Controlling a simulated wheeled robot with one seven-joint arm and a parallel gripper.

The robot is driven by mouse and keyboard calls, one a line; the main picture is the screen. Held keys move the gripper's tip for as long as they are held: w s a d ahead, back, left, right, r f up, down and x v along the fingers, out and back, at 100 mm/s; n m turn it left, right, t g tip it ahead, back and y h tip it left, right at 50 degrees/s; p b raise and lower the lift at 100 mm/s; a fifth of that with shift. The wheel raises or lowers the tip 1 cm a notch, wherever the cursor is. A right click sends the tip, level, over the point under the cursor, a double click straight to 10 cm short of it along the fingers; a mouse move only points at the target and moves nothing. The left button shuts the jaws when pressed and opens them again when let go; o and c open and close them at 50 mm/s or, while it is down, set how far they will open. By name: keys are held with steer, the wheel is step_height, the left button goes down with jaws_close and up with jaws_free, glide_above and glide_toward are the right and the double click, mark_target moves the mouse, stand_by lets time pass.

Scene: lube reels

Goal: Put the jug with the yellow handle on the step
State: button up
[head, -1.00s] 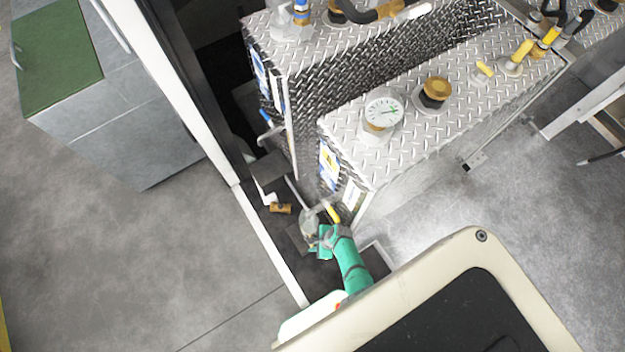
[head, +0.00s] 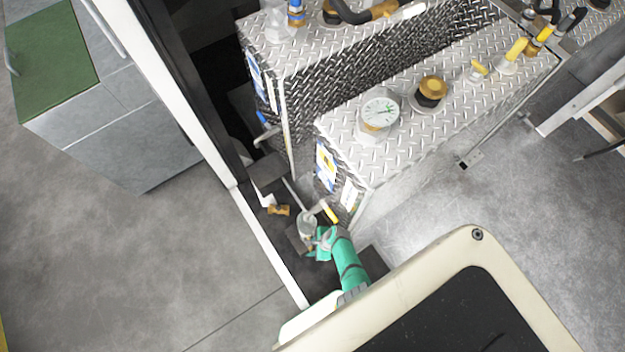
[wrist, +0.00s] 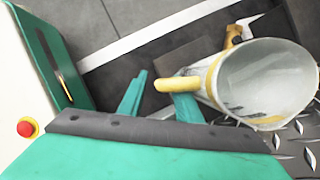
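The jug (wrist: 268,80) is clear and open-topped, with a yellow handle (wrist: 178,84) pointing toward my gripper in the wrist view. In the head view the jug (head: 307,222) is small and greyish, low beside the front tank, just beyond my gripper (head: 318,244). In the wrist view my gripper (wrist: 160,102) has its two teal fingers apart. The handle lies at the right finger and covers part of it; its free end reaches into the gap. I cannot tell whether they touch. I cannot clearly pick out the step.
Two diamond-plate tanks (head: 395,150) with gauges and caps stand close beyond my arm. A small yellow-handled tap (head: 330,213) sticks out near the jug. A brass fitting (head: 279,210) is just left. A green-topped cabinet (head: 55,60) stands far left, with clear grey floor before it.

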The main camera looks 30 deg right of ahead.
steer(key=shift+r, duration=0.1)
steer(key=v, duration=0.7)
steer(key=shift+r, duration=0.25)
steer(key=shift+s, duration=0.1)
stand_by(0.8)
